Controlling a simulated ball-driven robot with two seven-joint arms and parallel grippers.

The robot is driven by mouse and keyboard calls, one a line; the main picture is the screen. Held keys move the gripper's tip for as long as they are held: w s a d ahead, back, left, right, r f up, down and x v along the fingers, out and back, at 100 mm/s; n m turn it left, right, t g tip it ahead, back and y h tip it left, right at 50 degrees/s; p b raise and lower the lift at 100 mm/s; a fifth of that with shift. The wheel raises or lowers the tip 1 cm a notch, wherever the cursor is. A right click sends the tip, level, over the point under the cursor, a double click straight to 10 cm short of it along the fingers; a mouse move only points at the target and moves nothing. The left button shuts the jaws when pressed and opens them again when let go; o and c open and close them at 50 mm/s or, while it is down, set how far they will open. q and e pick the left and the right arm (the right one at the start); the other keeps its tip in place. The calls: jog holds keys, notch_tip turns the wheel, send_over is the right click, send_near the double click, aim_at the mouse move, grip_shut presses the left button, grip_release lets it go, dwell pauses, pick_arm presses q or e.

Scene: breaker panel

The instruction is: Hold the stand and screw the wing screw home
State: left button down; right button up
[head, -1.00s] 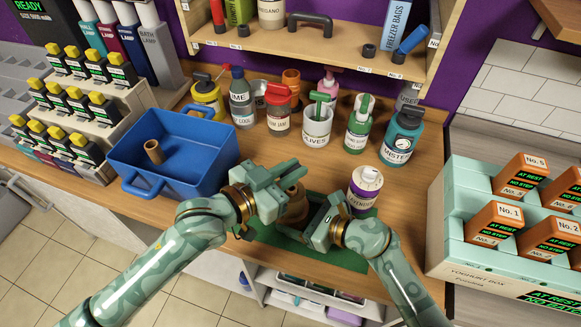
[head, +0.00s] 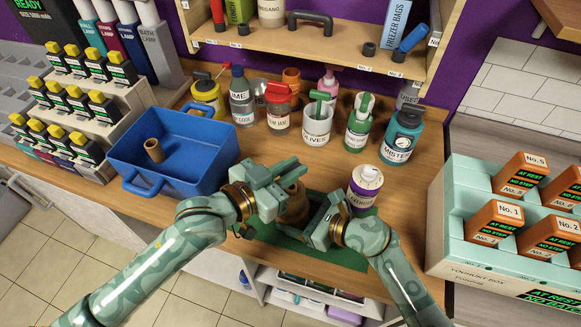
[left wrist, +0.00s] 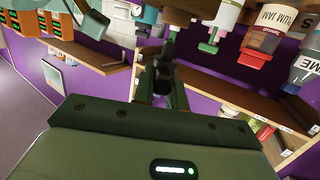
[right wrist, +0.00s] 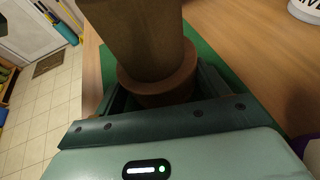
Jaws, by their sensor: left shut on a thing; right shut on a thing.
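The brown stand (head: 294,208) stands on the green mat (head: 345,256) near the front edge of the counter, partly hidden by both grippers. In the right wrist view its brown column and round collar (right wrist: 158,82) rise between the fingers. My right gripper (head: 312,222) is shut on the stand from the right, low down. My left gripper (head: 283,178) is above, at the top of the stand, and shut on a small dark piece (left wrist: 165,72), seemingly the wing screw. In the head view the fingers hide that screw, so I cannot tell how deep it sits.
A blue bin (head: 170,160) with a small brown tube (head: 154,151) stands left. A purple-and-white jar (head: 365,186) is close to my right gripper. Several jars and bottles line the back, below a wooden shelf (head: 320,50). A mint-coloured rack (head: 470,220) of orange boxes stands right.

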pick_arm(q)
jog(key=shift+f, duration=1.4)
jog(key=shift+r+m+h, duration=0.1)
jog(key=shift+m+h, duration=0.2)
jog(key=shift+w+a+m+g+h, duration=0.15)
jog(key=shift+m+g+h, duration=0.2)
jog(key=shift+g, duration=0.25)
jog(key=shift+m+g+h, duration=0.55)
jog(key=shift+m+g, duration=0.1)
jog(key=shift+g, duration=0.15)
jog(key=shift+m+g, duration=0.3)
jog(key=shift+g, duration=0.1)
jog(key=shift+d, duration=0.2)
